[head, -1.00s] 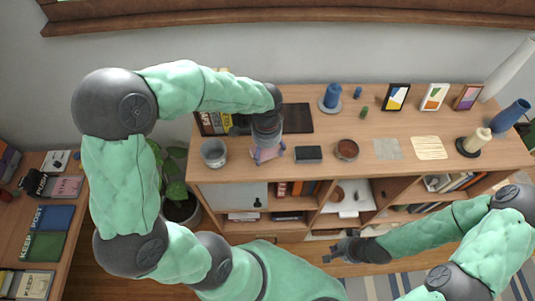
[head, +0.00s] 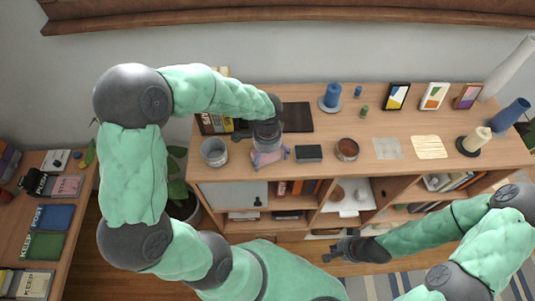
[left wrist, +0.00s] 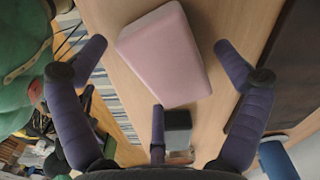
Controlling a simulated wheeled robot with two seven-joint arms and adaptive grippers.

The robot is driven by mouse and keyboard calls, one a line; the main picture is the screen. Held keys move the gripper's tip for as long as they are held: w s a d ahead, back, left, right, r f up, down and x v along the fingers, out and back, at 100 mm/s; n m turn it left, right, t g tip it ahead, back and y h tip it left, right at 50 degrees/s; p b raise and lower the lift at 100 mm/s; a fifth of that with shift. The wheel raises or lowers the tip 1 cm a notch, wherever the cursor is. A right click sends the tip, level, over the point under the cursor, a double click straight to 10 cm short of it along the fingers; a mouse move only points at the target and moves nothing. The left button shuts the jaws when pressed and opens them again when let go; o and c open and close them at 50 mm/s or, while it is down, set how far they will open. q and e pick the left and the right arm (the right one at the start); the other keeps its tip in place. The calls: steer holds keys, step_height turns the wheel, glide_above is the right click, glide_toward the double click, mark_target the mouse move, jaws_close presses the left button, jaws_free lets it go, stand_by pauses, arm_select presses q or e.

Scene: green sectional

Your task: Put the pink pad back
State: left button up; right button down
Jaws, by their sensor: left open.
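The pink pad (left wrist: 165,55) is a block with a pink top and pale sides, lying flat on the wooden cabinet top in the left wrist view. In the head view it is mostly hidden under my left gripper (head: 269,157). My left gripper is open and empty, its purple fingers spread around the pad, with bare wood between the side fingers and the pad. My right gripper (head: 337,251) is low in front of the cabinet, away from the pad. Its fingers are too small to judge.
A dark grey box (head: 308,153) stands just right of the left gripper, and a grey pot (head: 214,152) to its left. A dark mat (head: 298,117) lies behind. A brown bowl (head: 347,149) is farther right. A desk with books (head: 51,216) is at far left.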

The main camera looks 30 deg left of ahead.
arm_select(q)
steer(key=shift+r, duration=0.1)
steer(key=shift+r, duration=0.25)
step_height(320, 180, up, 12)
steer(key=shift+f, duration=0.2)
stand_by(0.6)
